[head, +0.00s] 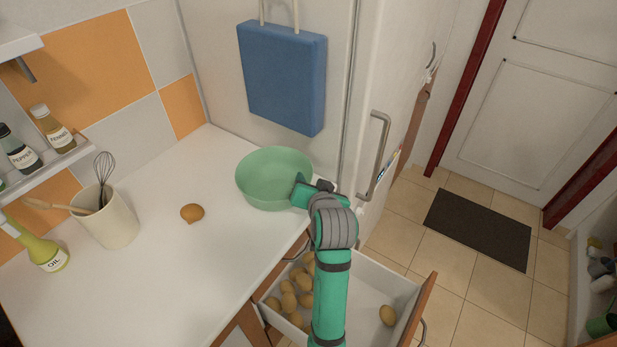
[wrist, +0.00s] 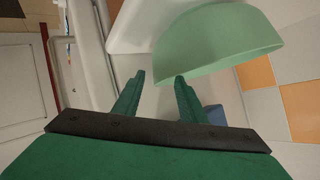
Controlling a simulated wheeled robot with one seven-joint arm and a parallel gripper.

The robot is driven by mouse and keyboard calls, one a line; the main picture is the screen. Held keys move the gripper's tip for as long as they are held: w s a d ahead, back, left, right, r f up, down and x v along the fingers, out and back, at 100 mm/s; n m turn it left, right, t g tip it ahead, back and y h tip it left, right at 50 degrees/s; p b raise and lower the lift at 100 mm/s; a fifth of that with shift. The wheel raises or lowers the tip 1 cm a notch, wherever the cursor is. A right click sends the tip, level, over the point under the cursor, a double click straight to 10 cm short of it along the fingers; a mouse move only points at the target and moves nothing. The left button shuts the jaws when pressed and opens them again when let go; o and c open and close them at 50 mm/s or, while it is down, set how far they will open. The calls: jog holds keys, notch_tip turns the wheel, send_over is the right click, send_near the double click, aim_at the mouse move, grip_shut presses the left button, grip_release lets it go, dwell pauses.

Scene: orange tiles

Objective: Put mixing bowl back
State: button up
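The green mixing bowl (head: 272,168) stands upright on the white counter near the back panel in the head view. It looks empty. My gripper (head: 298,188) is at the bowl's right side, close to its wall. In the wrist view the bowl (wrist: 215,45) fills the upper middle and right. The two green fingers of my gripper (wrist: 159,78) are apart there, with the bowl's lower left edge just past the right fingertip. I cannot tell whether they touch the bowl.
An open drawer (head: 362,290) with several potatoes (head: 291,301) juts out below my arm. A utensil pot (head: 108,222) and oil bottle (head: 45,252) stand left.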

jog(key=a+v, duration=0.1)
jog(key=v, duration=0.5)
jog(key=shift+d, duration=0.4)
jog(key=shift+s, duration=0.15)
